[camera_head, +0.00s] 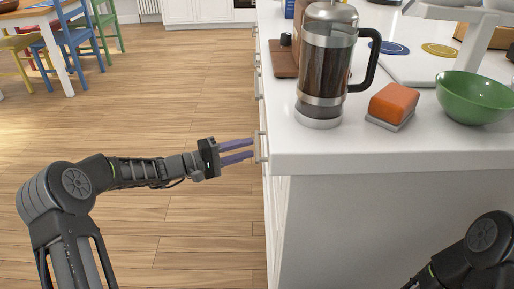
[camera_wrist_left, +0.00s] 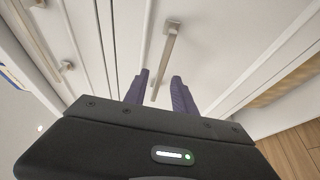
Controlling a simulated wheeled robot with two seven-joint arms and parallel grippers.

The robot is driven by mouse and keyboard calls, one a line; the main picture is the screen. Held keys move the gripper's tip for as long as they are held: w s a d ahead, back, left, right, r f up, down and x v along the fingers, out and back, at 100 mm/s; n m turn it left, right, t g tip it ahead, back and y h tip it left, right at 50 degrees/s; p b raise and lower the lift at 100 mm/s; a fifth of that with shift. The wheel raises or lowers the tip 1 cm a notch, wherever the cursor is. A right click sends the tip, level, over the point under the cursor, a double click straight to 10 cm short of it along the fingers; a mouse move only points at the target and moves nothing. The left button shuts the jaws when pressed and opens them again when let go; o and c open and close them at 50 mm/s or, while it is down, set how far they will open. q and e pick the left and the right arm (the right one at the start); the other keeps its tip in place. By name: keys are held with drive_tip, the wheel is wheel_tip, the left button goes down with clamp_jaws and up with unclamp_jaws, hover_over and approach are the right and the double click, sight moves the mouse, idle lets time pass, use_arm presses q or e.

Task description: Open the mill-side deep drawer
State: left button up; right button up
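White cabinet fronts with bar handles run along the left side of the counter. My left gripper (camera_head: 250,149) points right at the nearest visible bar handle (camera_head: 262,147), its fingers apart and level. In the left wrist view, my left gripper (camera_wrist_left: 162,80) is open, and a metal bar handle (camera_wrist_left: 168,48) on a white front (camera_wrist_left: 140,30) runs down to between its fingertips. I cannot tell whether they touch it. The fronts look shut. No label shows which drawer is the mill-side one. My right arm shows at the lower right, its gripper out of view.
On the white counter (camera_head: 300,150) stand a French press (camera_head: 326,65), an orange sponge-like block (camera_head: 393,102), a green bowl (camera_head: 475,97) and a brown wooden piece (camera_head: 285,62). Another handle (camera_wrist_left: 66,66) is at the left in the wrist view. Open wooden floor (camera_head: 180,80) lies left of the counter.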

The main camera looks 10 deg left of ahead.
sight(257, 144)
use_arm(q)
drive_tip(key=x, duration=0.4)
drive_tip(key=shift+w+b, duration=0.1)
drive_tip(key=shift+b, duration=0.3)
drive_tip(key=shift+c, duration=0.5)
clamp_jaws()
drive_tip(key=shift+f, duration=0.1)
idle(0.4)
